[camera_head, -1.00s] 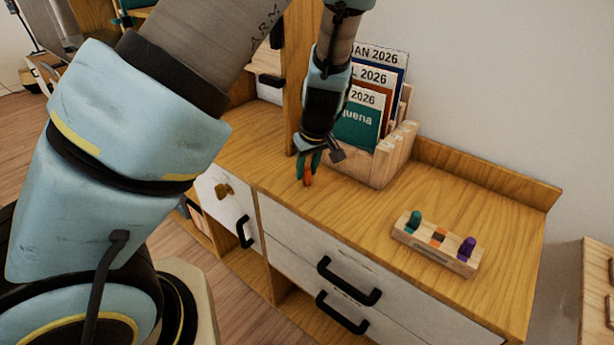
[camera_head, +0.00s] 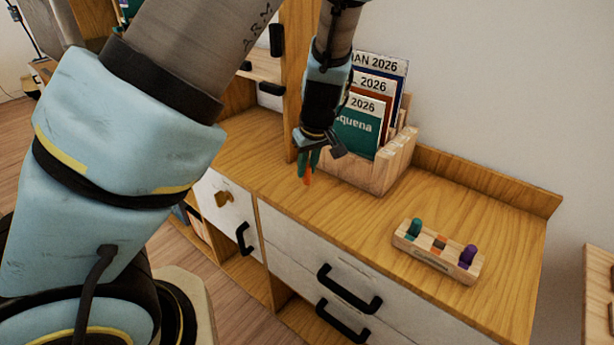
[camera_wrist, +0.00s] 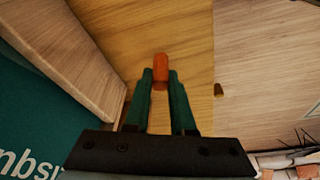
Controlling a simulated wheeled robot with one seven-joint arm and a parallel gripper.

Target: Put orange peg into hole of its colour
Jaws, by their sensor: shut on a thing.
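My gripper (camera_head: 306,167) is shut on the orange peg (camera_head: 308,177), which hangs downward from the fingertips above the left part of the wooden cabinet top. In the wrist view the orange peg (camera_wrist: 160,68) sticks out between the two green fingers (camera_wrist: 160,84). The wooden peg block (camera_head: 432,257) lies on the cabinet top to the right, well apart from my gripper. A green peg (camera_head: 415,228) stands at its left end and a purple peg (camera_head: 467,255) at its right end. Between them is an orange-marked spot (camera_head: 439,243); its hole is too small to make out.
A wooden holder (camera_head: 390,165) with several upright booklets (camera_head: 358,126) stands just behind and right of my gripper. The cabinet top (camera_head: 350,215) is clear between gripper and block. A raised back edge (camera_head: 485,178) runs along the wall. Drawers with black handles (camera_head: 348,290) face front.

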